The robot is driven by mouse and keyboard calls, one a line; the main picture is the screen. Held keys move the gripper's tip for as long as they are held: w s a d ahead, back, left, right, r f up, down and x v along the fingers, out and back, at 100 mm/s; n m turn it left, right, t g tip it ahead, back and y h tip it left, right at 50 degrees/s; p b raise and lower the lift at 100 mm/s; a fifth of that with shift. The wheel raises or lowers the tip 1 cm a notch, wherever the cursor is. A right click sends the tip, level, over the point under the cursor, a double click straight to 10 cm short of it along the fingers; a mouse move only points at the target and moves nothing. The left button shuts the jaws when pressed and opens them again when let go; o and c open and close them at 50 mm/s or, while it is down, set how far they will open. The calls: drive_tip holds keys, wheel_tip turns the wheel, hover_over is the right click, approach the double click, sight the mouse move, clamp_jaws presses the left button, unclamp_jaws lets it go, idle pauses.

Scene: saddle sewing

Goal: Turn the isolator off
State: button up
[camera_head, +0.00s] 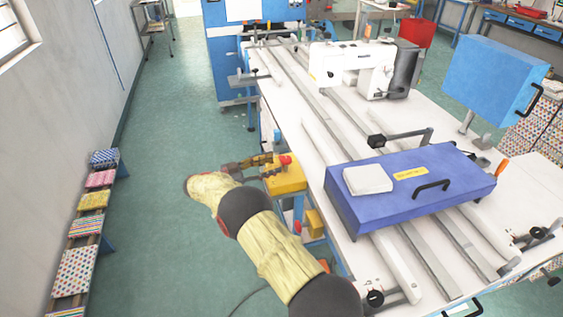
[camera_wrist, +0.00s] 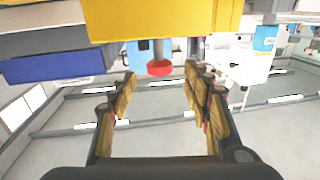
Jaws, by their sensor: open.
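A yellow box (camera_head: 287,181) with a red knob (camera_head: 285,160) on top stands at the left edge of the white table. A second yellow box (camera_head: 314,223) sits lower, with a red part (camera_head: 297,227) on its left side. I cannot tell from a label which one is the isolator. My gripper (camera_head: 268,166) is open and reaches the upper box from the left. The wrist view looks upside down. There the red knob (camera_wrist: 160,68) hangs on a grey stem from the yellow box (camera_wrist: 165,18), appearing between the open fingers (camera_wrist: 160,82). Contact is not visible.
The white table (camera_head: 300,120) carries long metal rails, a blue case (camera_head: 410,190) with a white pad (camera_head: 368,179), and a white sewing machine (camera_head: 352,68). A low rack of patterned pieces (camera_head: 90,215) stands along the left wall. The green floor between is clear.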

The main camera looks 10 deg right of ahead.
drive_tip(key=v, duration=0.5)
drive_tip(key=shift+a, duration=0.4)
